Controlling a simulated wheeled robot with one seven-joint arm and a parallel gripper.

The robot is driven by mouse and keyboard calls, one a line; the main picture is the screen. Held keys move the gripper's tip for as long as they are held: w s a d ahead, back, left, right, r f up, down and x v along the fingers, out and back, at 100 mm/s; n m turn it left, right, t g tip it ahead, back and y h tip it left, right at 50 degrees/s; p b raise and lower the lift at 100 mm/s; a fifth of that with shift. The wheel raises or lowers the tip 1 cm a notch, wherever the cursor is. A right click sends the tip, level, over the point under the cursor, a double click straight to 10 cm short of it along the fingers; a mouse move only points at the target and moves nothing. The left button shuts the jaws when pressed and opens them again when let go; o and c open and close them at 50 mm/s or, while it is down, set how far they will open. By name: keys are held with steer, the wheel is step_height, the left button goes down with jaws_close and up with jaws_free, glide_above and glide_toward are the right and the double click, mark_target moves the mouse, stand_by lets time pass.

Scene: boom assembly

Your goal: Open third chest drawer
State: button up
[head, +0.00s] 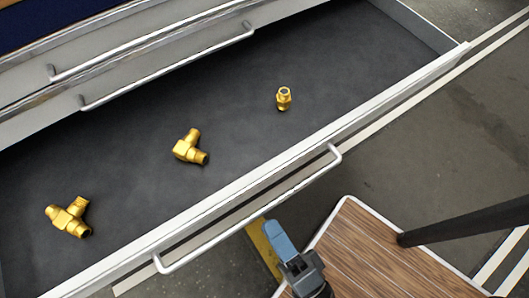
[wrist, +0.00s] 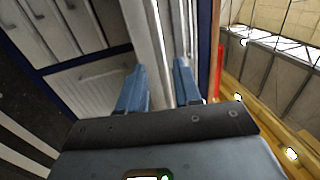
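A wide drawer with a dark lining (head: 240,140) stands pulled far out in the head view; two drawer fronts with handles above it look closed. Its long metal bar handle (head: 245,210) runs along its front edge. My gripper (head: 278,236) is just below the handle in the picture, apart from it as far as I can tell. In the wrist view my gripper's two blue fingers (wrist: 160,88) are spread, with a gap between them. Pale metal strips show beyond the gap; I cannot tell whether they are the drawer's edge or its handle.
Several brass fittings lie in the drawer: a tee (head: 68,217), an elbow (head: 190,148) and a small straight one (head: 284,98). My wood-topped base is at lower right. Grey floor with white lines (head: 440,120) is open to the right.

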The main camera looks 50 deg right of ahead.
steer(key=shift+v, duration=1.5)
steer(key=shift+r, duration=0.1)
steer(key=s+d+r+n+g+y+p, duration=0.1)
steer(key=d+r+n+g+y+p, duration=0.1)
steer(key=d+r+n, duration=0.4)
steer(key=s+d+r+n+g+y+p, duration=0.2)
steer(key=d+r+n+y+p, duration=0.2)
steer(key=r+n, duration=1.1)
step_height(320, 180, up, 2)
steer(key=d+p, duration=0.2)
steer(key=shift+n+p, duration=0.3)
steer(key=shift+p, duration=0.1)
